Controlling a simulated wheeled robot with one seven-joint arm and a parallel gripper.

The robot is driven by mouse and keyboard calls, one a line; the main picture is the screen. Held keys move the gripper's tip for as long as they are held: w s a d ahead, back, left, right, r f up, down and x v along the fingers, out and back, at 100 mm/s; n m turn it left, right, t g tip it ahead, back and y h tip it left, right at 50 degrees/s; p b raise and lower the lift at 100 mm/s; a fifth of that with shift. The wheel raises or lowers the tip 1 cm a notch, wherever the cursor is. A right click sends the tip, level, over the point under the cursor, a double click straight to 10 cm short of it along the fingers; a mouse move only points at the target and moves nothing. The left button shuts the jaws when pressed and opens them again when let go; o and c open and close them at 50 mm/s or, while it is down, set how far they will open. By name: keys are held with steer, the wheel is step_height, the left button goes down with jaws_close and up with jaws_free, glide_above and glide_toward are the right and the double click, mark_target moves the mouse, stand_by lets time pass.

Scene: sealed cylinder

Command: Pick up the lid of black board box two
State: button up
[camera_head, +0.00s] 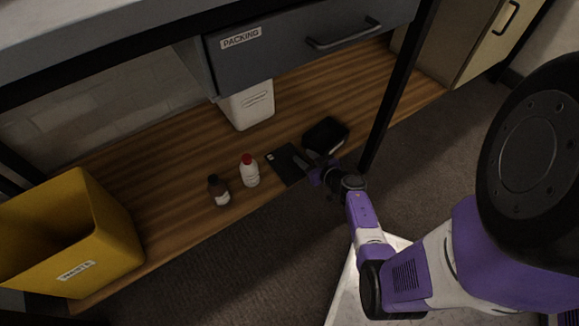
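A flat black panel with a small white label, which looks like the lid (284,168), lies on the wooden shelf. An open black box (339,131) stands just to its right and behind. My gripper (307,161) is at the right edge of the panel, in front of the box. Its dark fingers blend with the black panel, so I cannot tell whether they touch it or are open or shut. My gripper and wrist hide part of the panel's right side and the box's front.
A white container (250,106) stands behind, under the PACKING drawer (290,45). A yellow WASTE bin (105,225) is at left. A dark table leg (394,95) rises right of the box.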

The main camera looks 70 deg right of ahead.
steer(key=shift+w+d+f, duration=0.1)
steer(key=shift+w, duration=0.15)
steer(key=shift+c, duration=0.2)
jaws_close()
